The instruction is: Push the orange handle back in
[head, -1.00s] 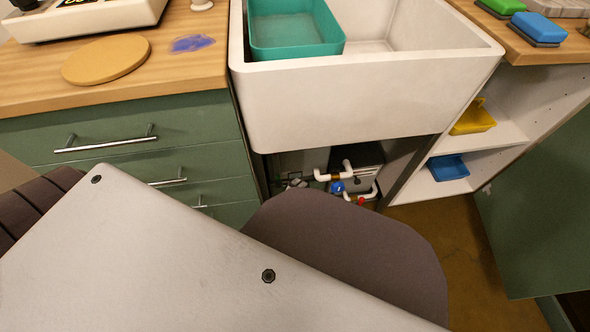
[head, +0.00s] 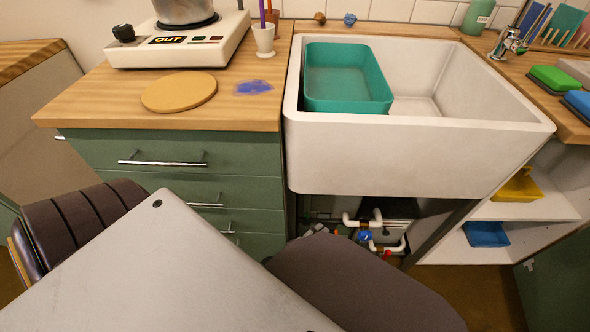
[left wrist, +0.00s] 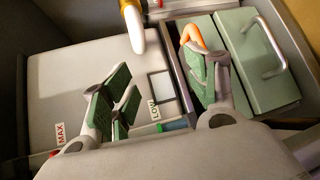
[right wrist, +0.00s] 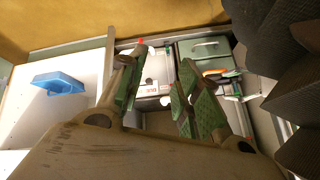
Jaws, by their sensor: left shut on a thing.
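The orange handle (left wrist: 191,35) is a bent loop in the left wrist view, at the top of a narrow slot between a grey box (left wrist: 75,85) marked MAX and LOW and a green box (left wrist: 250,75). My left gripper (left wrist: 165,85) has its green-padded fingers around the box edge, and the right finger's tip is at the handle. That finger partly hides the handle, so the exact contact is unclear. The handle also shows in the right wrist view (right wrist: 214,73). My right gripper (right wrist: 160,75) is open, its fingers apart with nothing seen between them. Neither gripper shows in the head view.
The white sink (head: 420,155) with a teal basin (head: 385,100) stands above the cabinet with white pipes (head: 375,220). Yellow (head: 517,187) and blue (head: 486,233) trays sit on shelves at right. A white pipe (left wrist: 135,28) hangs near my left fingers.

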